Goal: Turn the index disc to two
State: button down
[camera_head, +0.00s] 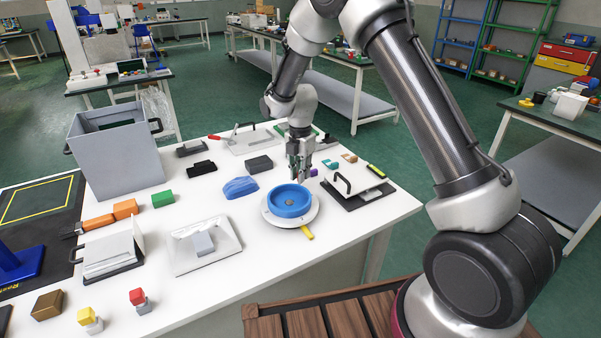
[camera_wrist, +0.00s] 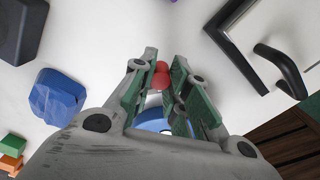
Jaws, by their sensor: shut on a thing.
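The index disc (camera_head: 290,207) is a blue round dish on a white round base (camera_head: 312,218) on the white table. A yellow tab (camera_head: 307,232) sticks out at the base's front edge. My gripper (camera_head: 301,178) points down at the disc's far rim. In the wrist view my gripper (camera_wrist: 165,62) is shut on a red knob (camera_wrist: 160,76), with part of the blue disc (camera_wrist: 152,116) behind the fingers. The knob is hidden by the gripper in the head view. No numbers on the disc can be read.
A black plate with a handle (camera_head: 354,188) stands close to the right of the disc. A blue lump (camera_head: 240,187) lies to the left, and a white tray with a grey block (camera_head: 190,255) lies further left. A grey bin (camera_head: 118,155) stands at the back left.

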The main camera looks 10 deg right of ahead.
jog(key=c, duration=1.4)
grip_release()
jog(key=shift+w+a+r, duration=0.1)
jog(key=shift+w, duration=0.15)
jog(key=shift+o, duration=0.3)
jog(key=shift+s, duration=0.1)
notch_tip(320, 180, up, 12)
